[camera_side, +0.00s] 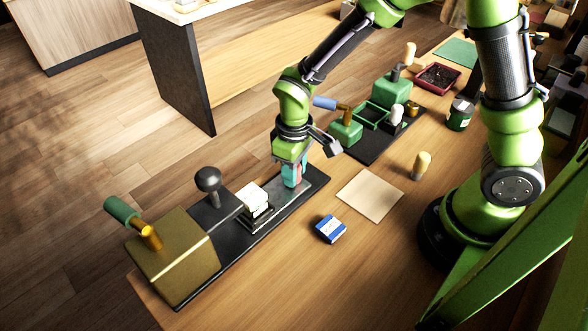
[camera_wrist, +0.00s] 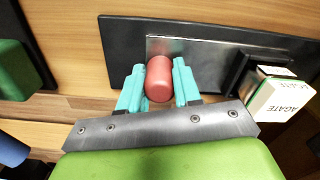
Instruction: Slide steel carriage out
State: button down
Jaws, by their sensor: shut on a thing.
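My gripper (camera_side: 292,181) points down over the far end of a long black base (camera_side: 318,180). In the wrist view its teal fingers (camera_wrist: 159,70) are shut on a rounded red handle (camera_wrist: 160,82), one on each side. Behind the handle a grey metal plate (camera_wrist: 205,50), apparently the steel carriage, lies along the black base (camera_wrist: 120,40). Whether the handle joins the plate is hidden. A white box marked AGATE (camera_wrist: 282,100) sits by a dark block on the base; it also shows in the side view (camera_side: 252,196). A brass block (camera_side: 172,262) stands at the near end.
A green machine (camera_side: 392,92) stands behind.

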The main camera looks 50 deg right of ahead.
jog(key=d, duration=0.4)
jog(key=shift+d, duration=0.2)
jog(key=c, duration=0.8)
grip_release()
jog(key=shift+a, duration=0.1)
jog(key=shift+r, duration=0.2)
notch_tip(320, 180, up, 17)
jog(key=shift+f, duration=0.2)
